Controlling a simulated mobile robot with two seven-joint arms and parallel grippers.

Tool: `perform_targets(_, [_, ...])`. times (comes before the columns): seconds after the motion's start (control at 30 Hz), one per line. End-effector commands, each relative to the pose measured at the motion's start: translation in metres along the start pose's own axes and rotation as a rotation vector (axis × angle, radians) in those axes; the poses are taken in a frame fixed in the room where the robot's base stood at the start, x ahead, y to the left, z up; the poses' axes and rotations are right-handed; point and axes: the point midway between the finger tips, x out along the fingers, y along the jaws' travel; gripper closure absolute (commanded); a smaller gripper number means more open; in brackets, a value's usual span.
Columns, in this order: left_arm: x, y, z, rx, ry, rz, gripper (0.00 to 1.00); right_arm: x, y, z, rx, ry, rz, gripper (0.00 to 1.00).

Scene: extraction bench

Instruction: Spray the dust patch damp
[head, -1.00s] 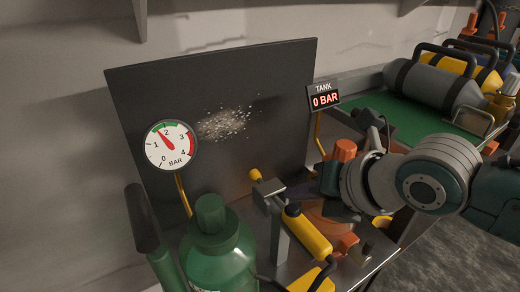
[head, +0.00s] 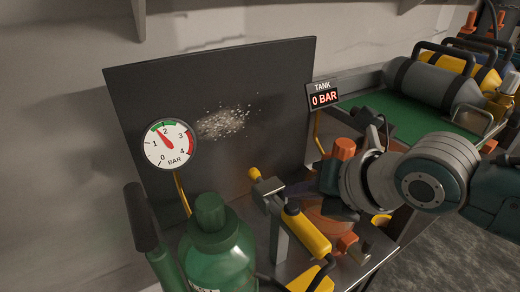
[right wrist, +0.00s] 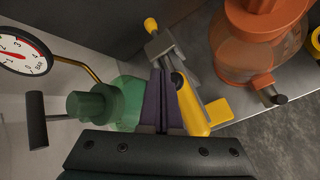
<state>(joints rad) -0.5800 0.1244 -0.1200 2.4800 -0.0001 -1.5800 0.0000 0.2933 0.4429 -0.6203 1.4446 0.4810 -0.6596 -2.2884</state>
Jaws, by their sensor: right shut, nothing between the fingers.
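The dust patch (head: 224,122) is a scatter of pale specks on the upright dark panel (head: 280,80). A green tank (head: 218,255) stands in front of the panel, with a dark-handled pump beside it. A yellow spray lance (head: 306,232) rests at a grey stand (head: 281,239). It also shows in the right wrist view (right wrist: 193,108). My right gripper (head: 300,189) is shut and empty beside the lance's stand. In the right wrist view its purple fingers (right wrist: 160,77) overlap the lance and green tank; I cannot tell whether they touch. My left gripper is out of view.
A round gauge (head: 170,146) reads just under 2 bar; the tank display (head: 323,99) reads 0 BAR. An orange vessel (right wrist: 262,50) stands close to my right gripper. Grey and yellow cylinders (head: 437,84) lie on the green-topped surface at right.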

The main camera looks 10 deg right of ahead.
Motion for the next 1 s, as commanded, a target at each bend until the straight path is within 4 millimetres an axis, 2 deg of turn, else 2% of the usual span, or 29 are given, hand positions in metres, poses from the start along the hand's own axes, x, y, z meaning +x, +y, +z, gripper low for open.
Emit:
perform_targets(0.23, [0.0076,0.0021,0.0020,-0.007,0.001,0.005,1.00,0.0066,-0.0048,-0.0046,-0.001,0.000,0.000,1.00])
perform_targets(1.0, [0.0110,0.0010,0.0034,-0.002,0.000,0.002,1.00,0.0097,-0.0073,-0.0066,-0.001,-0.001,-0.001,1.00])
